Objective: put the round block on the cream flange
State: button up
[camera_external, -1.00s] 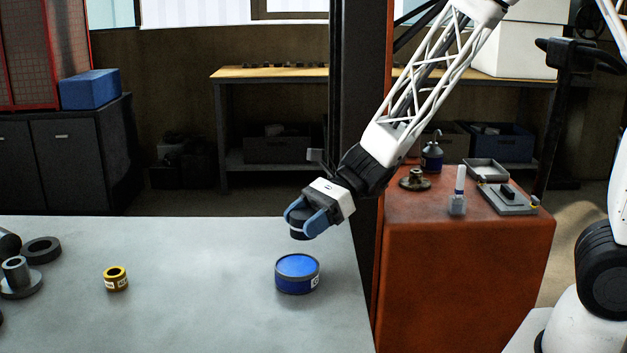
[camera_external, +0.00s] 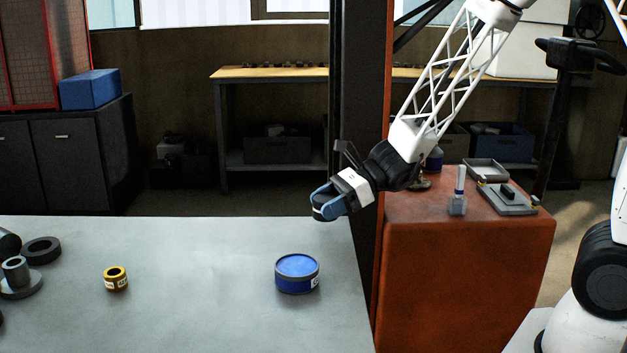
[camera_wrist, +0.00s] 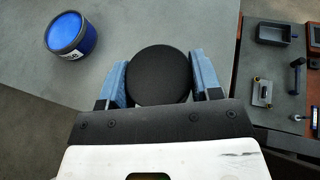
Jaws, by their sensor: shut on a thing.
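My gripper (camera_external: 329,204) is raised above the right edge of the grey table, up and to the right of the blue tin. In the wrist view its two blue fingers (camera_wrist: 160,82) are shut on a black round block (camera_wrist: 159,74), one on each side. The block's flat round face shows. A dull brownish flange-like part (camera_external: 421,184) stands on the orange cabinet, mostly hidden behind my arm. I cannot tell whether it is the cream flange, and I see no clearly cream flange elsewhere.
A blue tin (camera_external: 297,274) stands on the table (camera_external: 200,300), with a yellow ring (camera_external: 116,279) and dark round parts (camera_external: 41,250) farther left.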

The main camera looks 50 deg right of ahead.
jog(key=w+d+f+m+t+h, duration=0.1)
jog(key=d+m+t+h, duration=0.1)
jog(key=d, duration=0.6)
jog(key=d+f+m+t+h, duration=0.1)
jog(key=d+m+t, duration=0.15)
jog(key=d, duration=0.45)
notch_tip(320, 180, up, 4)
jog(key=m+t+h, duration=0.2)
jog(key=m+h, duration=0.1)
send_over(416, 178)
jog(key=w+d, duration=0.1)
jog(key=d, duration=0.1)
jog(key=shift+w+f, duration=0.1)
jog(key=shift+f, duration=0.1)
jog(key=shift+f, duration=3.1)
jog(key=shift+f, duration=0.15)
jog(key=shift+f, duration=1.75)
